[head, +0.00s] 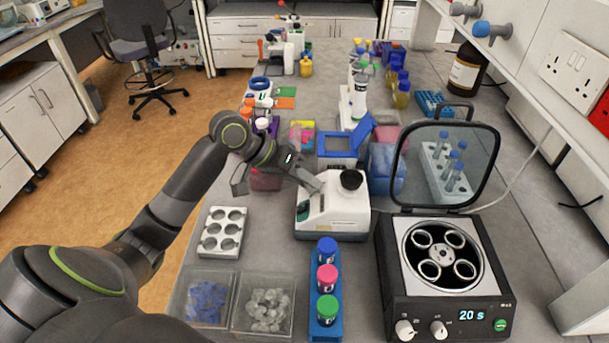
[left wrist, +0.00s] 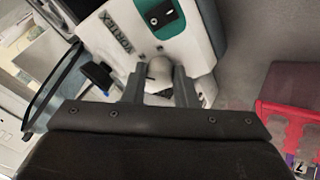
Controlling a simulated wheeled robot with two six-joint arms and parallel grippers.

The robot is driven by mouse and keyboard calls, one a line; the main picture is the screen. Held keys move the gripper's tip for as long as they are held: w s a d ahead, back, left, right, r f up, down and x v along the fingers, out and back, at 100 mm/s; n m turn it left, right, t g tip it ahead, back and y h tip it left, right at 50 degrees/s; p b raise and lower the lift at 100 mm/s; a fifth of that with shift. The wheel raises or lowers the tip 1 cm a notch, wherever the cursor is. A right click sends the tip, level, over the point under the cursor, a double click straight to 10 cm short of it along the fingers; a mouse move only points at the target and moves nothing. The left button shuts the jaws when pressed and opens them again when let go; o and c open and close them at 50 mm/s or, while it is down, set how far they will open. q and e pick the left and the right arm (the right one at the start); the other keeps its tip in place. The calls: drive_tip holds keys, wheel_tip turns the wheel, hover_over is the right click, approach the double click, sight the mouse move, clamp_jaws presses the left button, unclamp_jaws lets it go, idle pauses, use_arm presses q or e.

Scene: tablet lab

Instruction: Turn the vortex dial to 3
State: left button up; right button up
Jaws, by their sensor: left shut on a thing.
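The vortex mixer (head: 335,215) is a white box with a black cup on top and a teal switch panel, standing mid-bench in the head view. In the left wrist view its white body (left wrist: 120,42) shows the word VORTEX and the teal panel with a black rocker switch. The pale round dial (left wrist: 158,72) sits below that panel, between the fingers of my left gripper (left wrist: 158,84), which is shut on it. A short dark mark shows on the dial; no scale number is readable. In the head view my left gripper (head: 308,182) reaches the mixer's back left, and the dial is hidden.
A centrifuge (head: 390,290) with its lid up and a "20 s" display stands to the right. A blue rack (head: 318,328) with capped tubes, clear bins (head: 235,300) and a grey well block (head: 205,245) are in front. A blue-lidded box (head: 335,146) stands behind the mixer.

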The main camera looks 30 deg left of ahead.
use_arm(q)
drive_tip(key=m, duration=0.3)
drive_tip(key=shift+a+f, duration=0.1)
drive_tip(key=m+b, duration=0.1)
drive_tip(key=m, duration=0.2)
drive_tip(key=shift+w+m+g+h, duration=0.1)
drive_tip(key=shift+m+g+h, duration=0.3)
drive_tip(key=m+b, duration=0.2)
drive_tip(key=m, duration=0.2)
drive_tip(key=shift+w+f+m+g+b, duration=0.1)
drive_tip(key=shift+m+g+b, duration=0.2)
drive_tip(key=shift+m+g, duration=0.1)
drive_tip(key=shift+m+g+b, duration=0.3)
drive_tip(key=shift+m+b, duration=0.6)
drive_tip(key=shift+m, duration=1)
drive_tip(key=o, duration=1)
drive_tip(key=shift+a, duration=0.1)
drive_tip(key=shift+r, duration=0.25)
drive_tip(key=b+v, duration=0.2)
drive_tip(key=v, duration=1.5)
drive_tip(key=shift+a+f, duration=0.1)
drive_tip(key=shift+a, duration=0.2)
